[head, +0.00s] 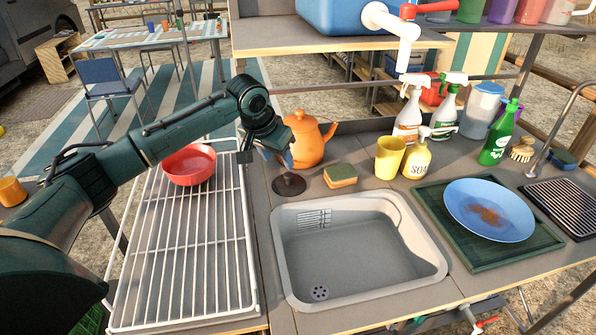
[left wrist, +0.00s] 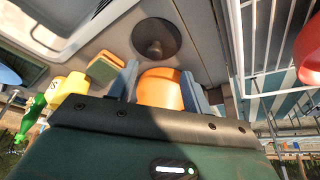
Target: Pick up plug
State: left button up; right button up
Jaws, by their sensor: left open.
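The plug (head: 289,185) is a dark round disc with a raised knob. It lies on the grey counter just beyond the sink's back left corner. In the left wrist view the plug (left wrist: 156,40) shows past the fingertips, apart from them. My left gripper (head: 284,160) is above and slightly behind the plug in the head view, partly in front of the orange teapot. Its two blue-grey fingers (left wrist: 162,84) are spread with nothing held between them; the orange teapot (left wrist: 160,92) shows behind the gap. My right gripper is not in view.
The sink (head: 350,250) is empty. A sponge (head: 340,175) lies right of the plug, and the orange teapot (head: 312,140) stands behind it. A wire rack (head: 185,250) with a red bowl (head: 188,165) is at left. A yellow cup (head: 390,157) and soap bottle (head: 416,160) stand further right.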

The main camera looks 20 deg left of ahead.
aim_at(288, 174)
pick_arm(q)
jog(key=shift+x, duration=0.85)
jog(key=x, duration=0.2)
jog(key=d+x, duration=0.1)
jog(key=x, duration=0.1)
jog(key=shift+w+f, duration=0.15)
jog(key=shift+w, duration=0.1)
jog(key=shift+w+f, duration=0.15)
jog(key=shift+f, duration=0.2)
jog(key=c, duration=1.1)
